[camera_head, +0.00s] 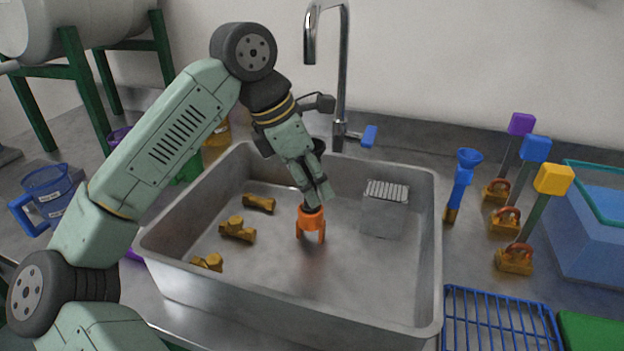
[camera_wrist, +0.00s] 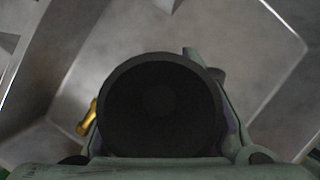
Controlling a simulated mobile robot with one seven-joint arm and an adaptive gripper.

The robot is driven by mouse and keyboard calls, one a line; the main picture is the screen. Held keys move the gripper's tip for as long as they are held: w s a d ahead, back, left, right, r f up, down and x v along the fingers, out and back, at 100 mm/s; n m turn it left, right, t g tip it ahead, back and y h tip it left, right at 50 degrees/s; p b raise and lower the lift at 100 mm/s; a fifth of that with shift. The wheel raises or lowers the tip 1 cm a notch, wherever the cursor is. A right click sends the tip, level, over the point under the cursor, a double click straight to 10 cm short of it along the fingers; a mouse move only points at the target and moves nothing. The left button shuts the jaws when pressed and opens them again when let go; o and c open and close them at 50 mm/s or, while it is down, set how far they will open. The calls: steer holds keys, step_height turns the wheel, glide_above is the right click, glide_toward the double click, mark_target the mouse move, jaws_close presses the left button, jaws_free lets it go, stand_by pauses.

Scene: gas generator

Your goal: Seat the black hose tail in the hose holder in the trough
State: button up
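The steel trough (camera_head: 410,300) stands in the middle of the counter in the head view. The orange hose holder (camera_head: 311,222) stands on legs on its floor. My gripper (camera_head: 319,190) reaches down into the trough just above the holder and looks closed around the black hose tail (camera_head: 319,146), whose dark top shows behind the fingers. In the wrist view the hose tail (camera_wrist: 160,100) is a large black disc between the fingers. Dark material shows at the holder's top, but whether the tail's lower end is inside the holder is hidden.
Several brass fittings (camera_head: 238,230) lie at the trough's left. A grey ribbed block (camera_head: 384,208) stands at its right. A tap (camera_head: 340,80) rises behind. Valves with coloured handles (camera_head: 553,179), a blue rack (camera_head: 500,320) and a blue tank (camera_head: 590,235) are to the right.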

mark_target(302, 162)
steer(key=o, duration=0.4)
steer(key=shift+r, duration=0.15)
steer(key=shift+r, duration=0.2)
steer(key=b+v, duration=0.1)
steer(key=v, duration=0.2)
steer(key=shift+f, duration=0.1)
steer(key=s+a, duration=0.1)
steer(key=a, duration=0.2)
steer(key=s+a+b, duration=0.1)
steer(key=a, duration=0.3)
steer(key=s+a, duration=0.1)
steer(key=a, duration=0.3)
steer(key=shift+s+a+b, duration=0.2)
steer(key=shift+s+b, duration=0.15)
steer(key=shift+s, duration=0.05)
steer(key=shift+f, duration=0.1)
